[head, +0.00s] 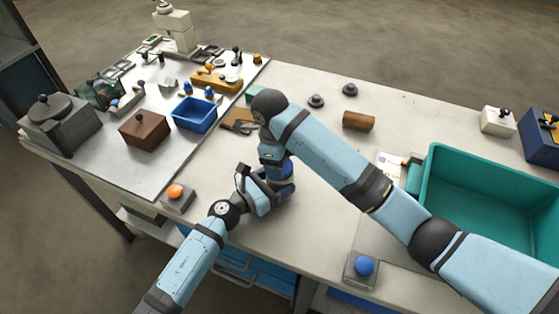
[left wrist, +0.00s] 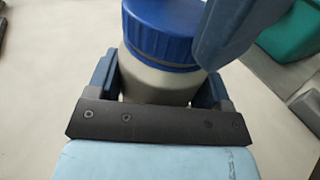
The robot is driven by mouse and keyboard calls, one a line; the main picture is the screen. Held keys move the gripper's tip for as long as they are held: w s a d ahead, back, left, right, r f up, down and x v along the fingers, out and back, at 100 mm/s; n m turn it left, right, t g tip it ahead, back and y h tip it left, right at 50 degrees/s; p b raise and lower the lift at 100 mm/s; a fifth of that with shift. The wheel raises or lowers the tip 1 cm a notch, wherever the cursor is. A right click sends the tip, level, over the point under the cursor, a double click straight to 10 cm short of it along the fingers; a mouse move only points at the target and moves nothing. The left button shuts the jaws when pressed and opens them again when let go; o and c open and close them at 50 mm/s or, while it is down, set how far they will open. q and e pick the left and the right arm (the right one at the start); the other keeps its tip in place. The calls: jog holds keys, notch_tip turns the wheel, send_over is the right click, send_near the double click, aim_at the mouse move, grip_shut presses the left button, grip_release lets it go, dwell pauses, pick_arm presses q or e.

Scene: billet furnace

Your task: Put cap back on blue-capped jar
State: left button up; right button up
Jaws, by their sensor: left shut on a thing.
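The jar (left wrist: 155,82) has a pale grey body and shows large in the left wrist view. Its ribbed blue cap (left wrist: 160,35) sits on top of the body; whether it is fully seated I cannot tell. My left gripper (left wrist: 158,92) is shut on the jar's body, a finger on each side below the cap. A blue-grey part of my right gripper (left wrist: 240,30) is close beside the cap's right side; its other finger does not show. In the head view the blue cap (head: 288,168) shows between the two arms' ends, and the jar's body is mostly hidden by the grippers.
A teal bin (head: 490,195) stands on the right of the table. A blue button box (head: 362,268) and an orange button box (head: 177,195) sit near the front edge. A brown cylinder (head: 358,121) lies behind my right arm. A blue tray (head: 194,115) stands left.

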jog(key=shift+m, duration=0.5)
jog(key=o, duration=0.9)
jog(key=shift+r, duration=2.25)
jog(key=shift+c, duration=0.5)
